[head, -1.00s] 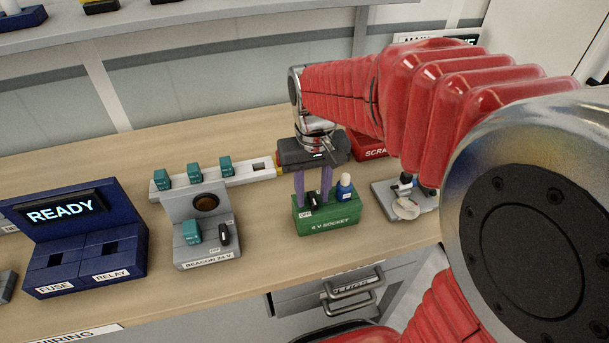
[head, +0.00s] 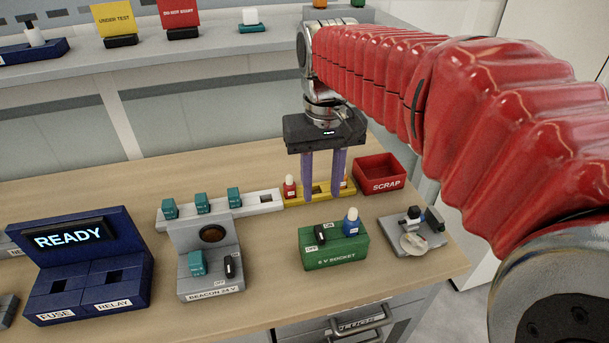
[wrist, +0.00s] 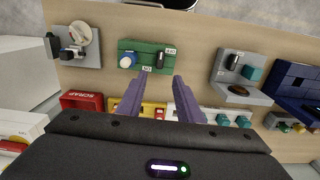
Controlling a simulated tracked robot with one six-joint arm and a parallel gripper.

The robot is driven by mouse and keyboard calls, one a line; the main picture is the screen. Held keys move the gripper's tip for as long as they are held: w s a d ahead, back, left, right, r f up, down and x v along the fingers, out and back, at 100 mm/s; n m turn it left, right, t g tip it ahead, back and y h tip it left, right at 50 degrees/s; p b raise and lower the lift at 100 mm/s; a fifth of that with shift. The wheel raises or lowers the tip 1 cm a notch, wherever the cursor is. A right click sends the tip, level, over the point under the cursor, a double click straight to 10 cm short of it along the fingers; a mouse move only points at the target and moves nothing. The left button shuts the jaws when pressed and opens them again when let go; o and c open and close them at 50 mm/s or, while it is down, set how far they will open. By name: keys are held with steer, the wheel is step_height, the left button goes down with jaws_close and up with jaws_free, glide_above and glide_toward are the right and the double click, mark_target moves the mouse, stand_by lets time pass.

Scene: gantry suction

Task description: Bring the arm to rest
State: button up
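My red-sleeved arm reaches over the bench from the right in the head view. My gripper (head: 322,190) hangs upright with its two purple fingers apart and nothing between them. In the head view its fingers overlap the yellow rack (head: 296,201), behind the green 6 V socket block (head: 312,258). In the wrist view the gripper (wrist: 161,82) shows its fingers spread, with the green block (wrist: 140,46) beyond the tips. A blue bulb-like piece with a pale top (head: 352,222) sits in the green block.
A grey beacon unit (head: 208,262) and a blue unit reading READY (head: 75,245) stand left on the bench. A white rack with teal pieces (head: 262,202) adjoins the yellow rack. A red scrap bin (head: 380,172) and grey fixture (head: 414,236) stand right. A shelf (head: 150,55) runs behind.

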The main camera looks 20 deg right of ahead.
steer(key=shift+r, duration=0.9)
steer(key=shift+w, duration=0.1)
steer(key=s+f+t, duration=0.5)
steer(key=s+f, duration=0.1)
steer(key=s, duration=0.5)
steer(key=shift+s+f+t, duration=0.3)
steer(key=shift+f, duration=0.1)
stand_by(0.8)
